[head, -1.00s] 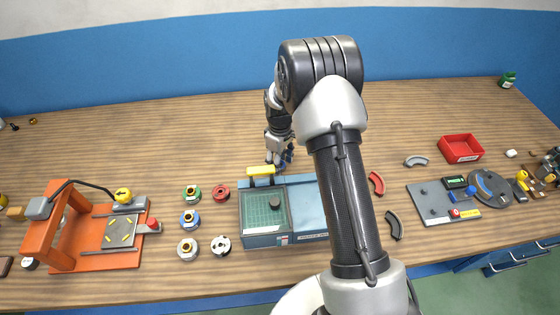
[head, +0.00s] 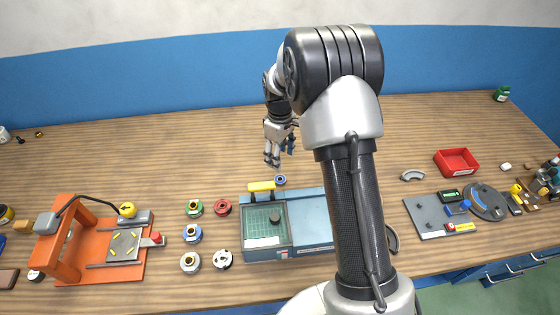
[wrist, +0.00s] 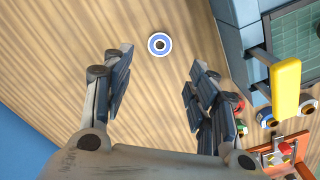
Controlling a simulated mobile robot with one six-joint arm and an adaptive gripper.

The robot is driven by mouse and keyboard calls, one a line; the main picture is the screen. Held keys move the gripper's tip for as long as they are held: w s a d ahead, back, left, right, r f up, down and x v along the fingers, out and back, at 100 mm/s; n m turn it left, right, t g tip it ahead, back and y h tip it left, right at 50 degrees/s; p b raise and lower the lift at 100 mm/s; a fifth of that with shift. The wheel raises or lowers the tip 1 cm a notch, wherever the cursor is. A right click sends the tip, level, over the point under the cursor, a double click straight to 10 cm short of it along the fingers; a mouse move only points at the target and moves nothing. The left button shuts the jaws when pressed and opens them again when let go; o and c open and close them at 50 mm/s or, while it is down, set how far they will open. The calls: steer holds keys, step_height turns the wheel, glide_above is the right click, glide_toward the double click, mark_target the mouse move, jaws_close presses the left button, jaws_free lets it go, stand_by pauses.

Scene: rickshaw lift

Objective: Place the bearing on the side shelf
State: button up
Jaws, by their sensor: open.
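The bearing (head: 280,180), a small blue ring with a pale band and dark centre, lies flat on the wooden table just behind the blue-grey fixture. It also shows in the wrist view (wrist: 160,45), beyond the spread fingers. My gripper (head: 279,160) is open and empty, raised above the table behind the bearing and not touching it. Its open fingers also show in the wrist view (wrist: 158,88). The blue-grey fixture (head: 310,215) has a green-matted tray on its left and a flat top on its right. I cannot tell for certain which surface is the side shelf.
A red bin (head: 456,162) and a grey plate (head: 436,217) are at right. The table behind is clear.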

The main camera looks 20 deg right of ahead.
steer(key=s+a+r+m+t, duration=0.15)
steer(key=s+r, duration=0.35)
steer(key=r, duration=0.7)
steer(key=s+a+r+m+t, duration=0.1)
steer(key=s+r+m, duration=0.1)
steer(key=s+r, duration=0.4)
steer(key=s+a+r+m+t, duration=0.1)
steer(key=s+r, duration=0.5)
steer(key=s, duration=0.7)
steer(key=shift+a+r+m, duration=0.15)
steer(key=shift+a+m, duration=0.5)
steer(key=shift+a, duration=0.05)
steer(key=shift+o, duration=0.6)
steer(key=s+f+m+t, duration=0.1)
steer(key=s+m, duration=0.1)
steer(key=s, duration=0.6)
steer(key=shift+a, duration=0.35)
steer(key=g+p, duration=0.2)
steer(key=g, duration=0.3)
glide_above(280, 176)
steer(key=s, duration=0.1)
steer(key=shift+t, duration=0.25)
step_height(280, 176, down, 29)
steer(key=shift+r, duration=0.1)
steer(key=shift+a+f+b, duration=0.2)
steer(key=shift+f+b, duration=0.75)
steer(key=shift+f, duration=2)
steer(key=shift+s, duration=0.1)
